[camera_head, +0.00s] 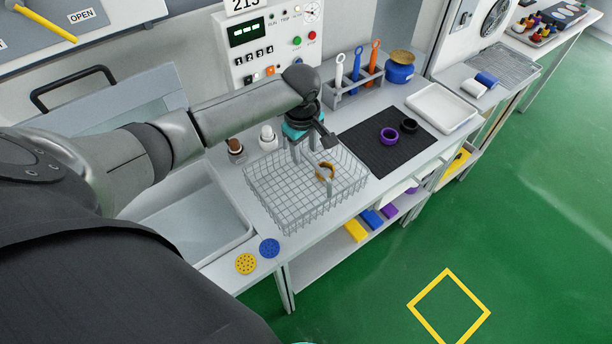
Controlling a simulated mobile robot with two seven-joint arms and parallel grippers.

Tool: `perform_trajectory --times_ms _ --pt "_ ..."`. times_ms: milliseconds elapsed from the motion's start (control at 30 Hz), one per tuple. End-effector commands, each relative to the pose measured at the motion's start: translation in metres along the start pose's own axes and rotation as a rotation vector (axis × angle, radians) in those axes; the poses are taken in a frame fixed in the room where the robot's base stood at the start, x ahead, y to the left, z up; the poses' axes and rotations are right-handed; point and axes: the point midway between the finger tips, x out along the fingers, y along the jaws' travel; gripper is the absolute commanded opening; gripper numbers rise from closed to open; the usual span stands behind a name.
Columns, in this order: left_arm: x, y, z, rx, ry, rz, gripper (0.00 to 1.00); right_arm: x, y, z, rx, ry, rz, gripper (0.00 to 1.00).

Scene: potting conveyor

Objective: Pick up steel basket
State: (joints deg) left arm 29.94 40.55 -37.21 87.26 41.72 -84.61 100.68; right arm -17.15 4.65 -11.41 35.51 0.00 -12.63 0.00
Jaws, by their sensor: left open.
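The steel basket (290,209), a shallow wire mesh tray, stands upright on the white bench in the middle of the head view. My left forearm and gripper hide part of the bench behind the basket. My right gripper does not show.
Right of the basket is a black mat (383,152) with purple and black rings. Behind stand two small bottles, a tool rack (355,86) and a control panel (274,50). A sink (190,232) lies left. Blue and yellow discs (269,248) lie near the front edge.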

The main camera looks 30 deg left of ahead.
Motion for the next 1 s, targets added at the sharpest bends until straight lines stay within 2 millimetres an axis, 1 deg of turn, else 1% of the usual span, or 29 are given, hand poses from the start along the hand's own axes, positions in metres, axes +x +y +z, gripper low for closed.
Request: perform_trajectory --times_ms 167,300,433,567,767,1000 --pt "0.013 0.000 0.000 0.000 0.001 -0.001 0.51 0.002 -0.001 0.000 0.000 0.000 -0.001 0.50" --pt "0.033 0.000 0.002 0.000 0.001 -0.001 0.51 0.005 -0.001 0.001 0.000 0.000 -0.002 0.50" --pt "0.048 0.000 0.002 -0.001 0.000 0.001 0.51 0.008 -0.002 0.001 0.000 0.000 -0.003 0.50" --pt "0.054 0.000 0.002 0.000 0.001 0.002 0.51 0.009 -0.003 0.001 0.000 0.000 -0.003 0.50" --pt "0.054 0.000 0.002 0.001 0.001 0.002 0.51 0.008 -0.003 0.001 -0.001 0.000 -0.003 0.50" --pt "0.054 0.000 0.002 0.000 0.001 0.002 0.25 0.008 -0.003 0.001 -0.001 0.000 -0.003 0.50"
